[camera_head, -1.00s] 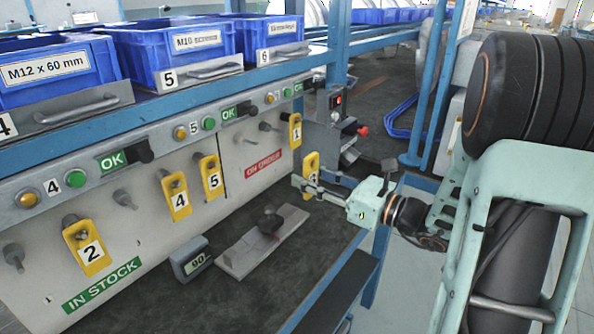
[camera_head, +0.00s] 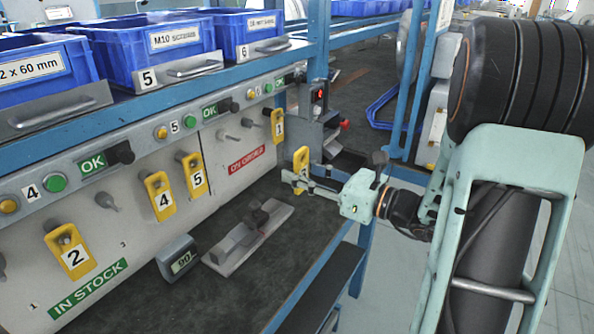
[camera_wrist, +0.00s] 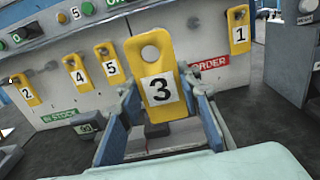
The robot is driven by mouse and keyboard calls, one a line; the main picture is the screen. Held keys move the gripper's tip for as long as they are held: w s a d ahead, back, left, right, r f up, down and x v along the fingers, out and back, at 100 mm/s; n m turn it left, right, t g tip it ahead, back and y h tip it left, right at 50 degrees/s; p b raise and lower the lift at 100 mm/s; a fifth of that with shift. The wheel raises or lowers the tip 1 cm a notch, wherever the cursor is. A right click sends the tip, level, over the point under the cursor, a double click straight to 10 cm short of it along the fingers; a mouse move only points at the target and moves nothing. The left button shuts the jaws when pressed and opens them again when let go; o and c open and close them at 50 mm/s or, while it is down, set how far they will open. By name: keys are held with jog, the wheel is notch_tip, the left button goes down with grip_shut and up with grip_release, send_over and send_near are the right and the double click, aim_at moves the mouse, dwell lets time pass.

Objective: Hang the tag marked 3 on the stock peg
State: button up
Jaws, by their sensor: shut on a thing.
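The yellow tag marked 3 (camera_wrist: 160,75) is upright in my gripper (camera_wrist: 161,108), its number and hole facing the wrist camera. In the head view the tag (camera_head: 300,163) shows nearly edge-on. My gripper (camera_head: 297,177) is shut on its lower part, over the bench in front of the panel. The green IN STOCK sign (camera_head: 88,292) marks the left part of the panel. A bare grey peg (camera_head: 107,201) there has a small 3 below it. The tag is well to the right of this peg and apart from the panel.
Tag 2 (camera_head: 70,250), tag 4 (camera_head: 159,196) and tag 5 (camera_head: 191,174) hang in the stock part. Tag 1 (camera_head: 277,127) hangs by the ON ORDER sign (camera_head: 247,158). A grey display (camera_head: 178,258) and a plate with a knob (camera_head: 245,240) occupy the bench. Blue bins (camera_head: 150,50) stand above.

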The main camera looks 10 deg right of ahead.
aim_at(303, 174)
jog(key=shift+v, duration=3.1)
jog(key=shift+a, duration=0.1)
